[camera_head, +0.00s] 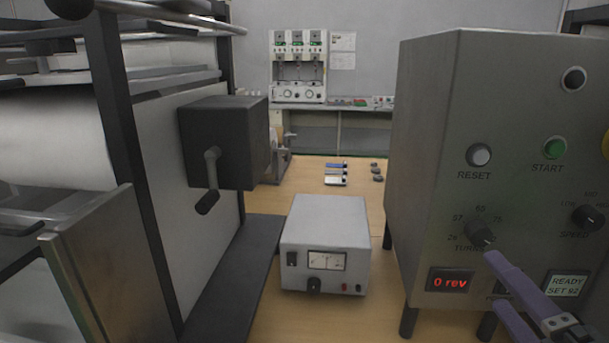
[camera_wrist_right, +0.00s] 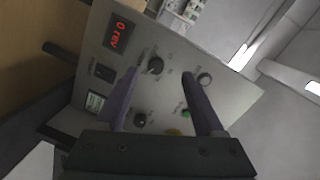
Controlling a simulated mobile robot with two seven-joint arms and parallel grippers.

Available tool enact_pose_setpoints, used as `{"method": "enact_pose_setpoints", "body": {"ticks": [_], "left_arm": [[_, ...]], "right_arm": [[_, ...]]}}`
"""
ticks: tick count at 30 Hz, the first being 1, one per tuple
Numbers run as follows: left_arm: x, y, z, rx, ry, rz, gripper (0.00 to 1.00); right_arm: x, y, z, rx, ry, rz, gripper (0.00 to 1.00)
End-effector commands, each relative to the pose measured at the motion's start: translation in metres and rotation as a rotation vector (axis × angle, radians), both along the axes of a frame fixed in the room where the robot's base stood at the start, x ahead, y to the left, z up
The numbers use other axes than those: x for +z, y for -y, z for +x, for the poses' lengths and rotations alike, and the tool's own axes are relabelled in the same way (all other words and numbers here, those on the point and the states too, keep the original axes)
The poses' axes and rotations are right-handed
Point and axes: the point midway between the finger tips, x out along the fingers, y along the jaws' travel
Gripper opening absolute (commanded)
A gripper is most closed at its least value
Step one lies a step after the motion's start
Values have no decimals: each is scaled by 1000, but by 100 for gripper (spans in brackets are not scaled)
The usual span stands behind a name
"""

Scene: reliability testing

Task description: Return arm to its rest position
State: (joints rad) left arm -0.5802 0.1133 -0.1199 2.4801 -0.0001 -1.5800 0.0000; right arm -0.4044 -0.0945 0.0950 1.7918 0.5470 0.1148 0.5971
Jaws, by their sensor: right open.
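My right gripper (camera_head: 493,281) reaches in from the lower right in front of the grey control panel (camera_head: 430,200). Its two purple fingers are apart, with nothing held between them. In the right wrist view the open fingers (camera_wrist_right: 160,76) point at the panel, and the turns knob (camera_wrist_right: 155,65) shows between their tips. In the head view this knob (camera_head: 481,236) is just above the upper fingertip; I cannot tell if they touch. The red display (camera_head: 449,281) reads "0 rev", and another display (camera_head: 567,284) reads "READY SET 92". My left gripper is not in view.
A grey power supply box (camera_head: 325,240) stands on the wooden table left of the panel. A dark box with a crank (camera_head: 222,145) is on the machine at left. Small parts (camera_head: 336,174) lie farther back.

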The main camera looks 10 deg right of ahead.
Motion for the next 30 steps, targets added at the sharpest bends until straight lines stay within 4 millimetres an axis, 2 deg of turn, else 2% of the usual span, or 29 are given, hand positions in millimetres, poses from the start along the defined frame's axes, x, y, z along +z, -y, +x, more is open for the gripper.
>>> {"method": "enact_pose_setpoints", "body": {"ticks": [1, 5, 6, 9, 13, 20, 22, 26, 30], "left_arm": [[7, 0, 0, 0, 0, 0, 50], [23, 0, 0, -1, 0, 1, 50], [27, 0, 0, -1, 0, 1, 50], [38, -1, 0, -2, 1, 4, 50], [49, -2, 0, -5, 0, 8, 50], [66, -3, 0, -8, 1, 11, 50], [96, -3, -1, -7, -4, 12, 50], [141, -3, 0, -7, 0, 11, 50], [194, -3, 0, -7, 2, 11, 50]], "right_arm": [[7, -12, 1, 64, -44, -50, 71], [8, -53, -10, 317, -245, -267, 71], [6, -64, -19, 401, -318, -349, 71], [1, -81, -49, 593, -500, -549, 71], [-1, -82, -93, 788, -716, -764, 71], [16, -58, -173, 1039, -1053, -1023, 71], [47, -55, -177, 1051, -1073, -1032, 71], [89, -56, -177, 1050, -1073, -1026, 71], [143, -56, -176, 1049, -1073, -1024, 71]]}}
